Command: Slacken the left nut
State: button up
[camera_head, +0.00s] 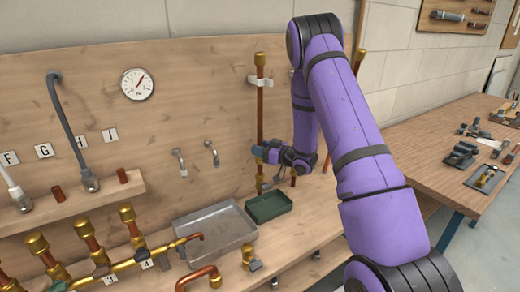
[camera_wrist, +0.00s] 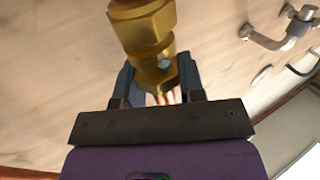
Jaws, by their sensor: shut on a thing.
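In the head view, a vertical copper pipe (camera_head: 260,100) with brass fittings stands on the back panel, left of my purple arm. My gripper (camera_head: 262,153) reaches to its lower part from the right. In the wrist view, a brass nut (camera_wrist: 157,76) sits between the two dark fingers of my gripper (camera_wrist: 155,84), which are shut on it. A larger brass fitting (camera_wrist: 143,25) adjoins the nut toward the top of the picture. The far side of the nut is hidden.
A grey tray (camera_head: 203,244) and a smaller green tray (camera_head: 287,205) lie on the bench below the pipe. Two grey hooked handles (camera_head: 211,148) are on the panel to the left. My arm hides part of a second pipe (camera_head: 359,60).

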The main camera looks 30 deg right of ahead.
jog(key=n+g+y, duration=0.7)
jog(key=g, duration=0.1)
jog(key=shift+y, duration=0.3)
dwell(0.3)
jog(key=o, duration=0.9)
jog(key=v, duration=1)
jog(key=shift+s+d, duration=0.15)
jog(key=shift+d, duration=0.25)
